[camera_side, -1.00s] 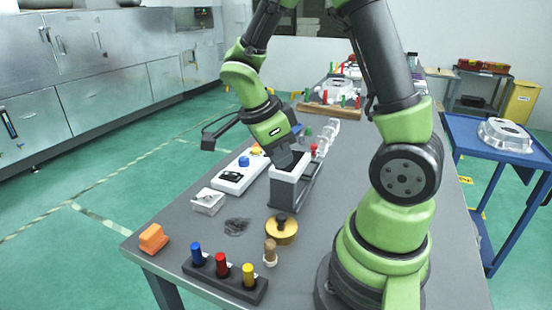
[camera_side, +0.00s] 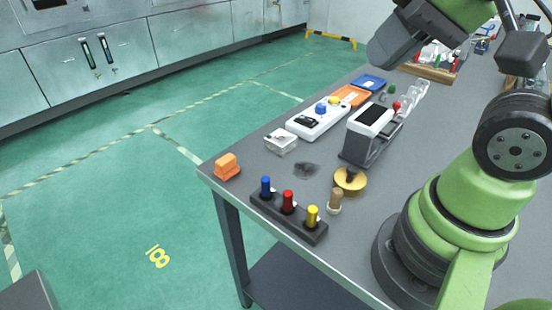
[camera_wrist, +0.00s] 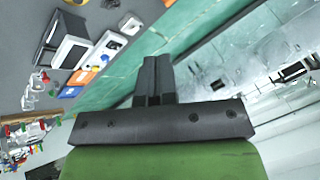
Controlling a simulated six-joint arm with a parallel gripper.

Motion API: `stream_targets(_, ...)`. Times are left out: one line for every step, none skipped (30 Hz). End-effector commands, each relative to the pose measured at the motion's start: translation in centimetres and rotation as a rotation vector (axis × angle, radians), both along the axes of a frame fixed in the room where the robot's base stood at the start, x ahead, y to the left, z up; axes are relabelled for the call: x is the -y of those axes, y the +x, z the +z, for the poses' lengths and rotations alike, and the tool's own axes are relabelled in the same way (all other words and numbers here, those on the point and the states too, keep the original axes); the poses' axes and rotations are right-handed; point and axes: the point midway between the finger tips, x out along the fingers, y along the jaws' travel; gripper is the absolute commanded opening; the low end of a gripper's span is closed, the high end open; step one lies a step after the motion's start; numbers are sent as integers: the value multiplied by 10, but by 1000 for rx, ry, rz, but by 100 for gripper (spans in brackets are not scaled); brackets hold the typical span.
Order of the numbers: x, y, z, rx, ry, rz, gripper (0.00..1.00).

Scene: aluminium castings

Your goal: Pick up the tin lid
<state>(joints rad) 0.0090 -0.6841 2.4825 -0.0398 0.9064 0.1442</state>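My gripper (camera_side: 388,50) is high above the far part of the table, well away from the lid. In the wrist view my gripper (camera_wrist: 155,72) has its dark fingers together with nothing seen between them. The lid does not show in the wrist view.
A black block with blue, red and yellow pegs (camera_side: 288,216) stands at the near edge. The wooden peg (camera_side: 335,202) is close to the lid. The device (camera_side: 370,135), a white button box (camera_side: 318,122), a clear box (camera_side: 281,142) and an orange block (camera_side: 227,167) stand around.

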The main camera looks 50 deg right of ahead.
Motion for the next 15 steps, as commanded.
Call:
stream_targets(-2,-3,3,35,-16,47,0)
stream_targets(-4,-4,4,49,-25,70,5)
stream_targets(-5,-5,5,63,-33,93,14)
stream_targets(-5,-6,6,71,-39,106,21)
stream_targets(-6,-6,6,75,-42,115,28)
stream_targets(-6,-6,6,78,-45,121,37)
stream_targets(-6,-6,6,79,-46,122,44)
stream_targets(-6,-6,6,78,-46,123,51)
stream_targets(-6,-6,6,78,-46,123,56)
stream_targets(-6,-6,6,77,-46,121,56)
stream_targets(-6,-6,6,77,-46,121,56)
stream_targets(-6,-6,6,77,-46,121,56)
stream_targets(-6,-6,6,77,-46,121,56)
stream_targets(-6,-6,6,77,-45,121,56)
stream_targets(-6,-6,6,76,-46,120,56)
